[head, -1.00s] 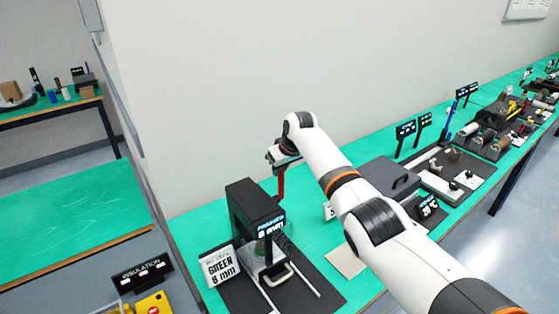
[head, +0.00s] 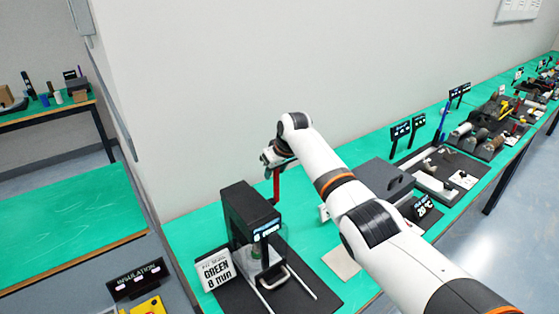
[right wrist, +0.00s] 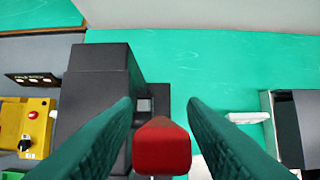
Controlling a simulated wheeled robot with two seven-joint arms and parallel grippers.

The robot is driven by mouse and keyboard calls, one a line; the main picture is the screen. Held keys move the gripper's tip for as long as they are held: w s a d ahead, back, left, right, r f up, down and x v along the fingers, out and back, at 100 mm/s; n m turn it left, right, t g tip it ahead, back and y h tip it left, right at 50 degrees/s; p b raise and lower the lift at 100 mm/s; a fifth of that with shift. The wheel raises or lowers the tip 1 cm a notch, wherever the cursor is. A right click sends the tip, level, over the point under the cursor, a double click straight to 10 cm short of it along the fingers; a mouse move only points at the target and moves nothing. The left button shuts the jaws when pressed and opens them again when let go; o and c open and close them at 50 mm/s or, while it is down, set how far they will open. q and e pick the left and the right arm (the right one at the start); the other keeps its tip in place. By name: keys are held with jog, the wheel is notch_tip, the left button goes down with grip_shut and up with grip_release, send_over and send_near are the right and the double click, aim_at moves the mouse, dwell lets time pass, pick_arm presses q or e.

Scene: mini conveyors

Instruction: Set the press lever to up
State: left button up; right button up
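The press (head: 240,205) is a black machine at the front left of the green bench. Its red lever (head: 277,186) stands roughly upright on the press's right side. My right gripper (head: 270,162) is at the top of the lever. In the right wrist view, the lever's red end (right wrist: 161,148) lies between the two fingers (right wrist: 160,105), with a narrow gap on each side, so the gripper looks open around it. The dark press body (right wrist: 100,90) is left of the fingers in that view. My left gripper is not in view.
A sign reading GREEN 8 mm (head: 216,270) stands left of the press. A grey box (head: 378,180) lies beyond my right arm, with more stations further along the bench. A yellow box (head: 148,307) is at the lower left. The wall (head: 220,90) rises behind.

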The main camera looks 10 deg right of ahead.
jog(key=b+v, duration=0.3)
jog(key=v, duration=0.8)
jog(key=shift+r, duration=0.15)
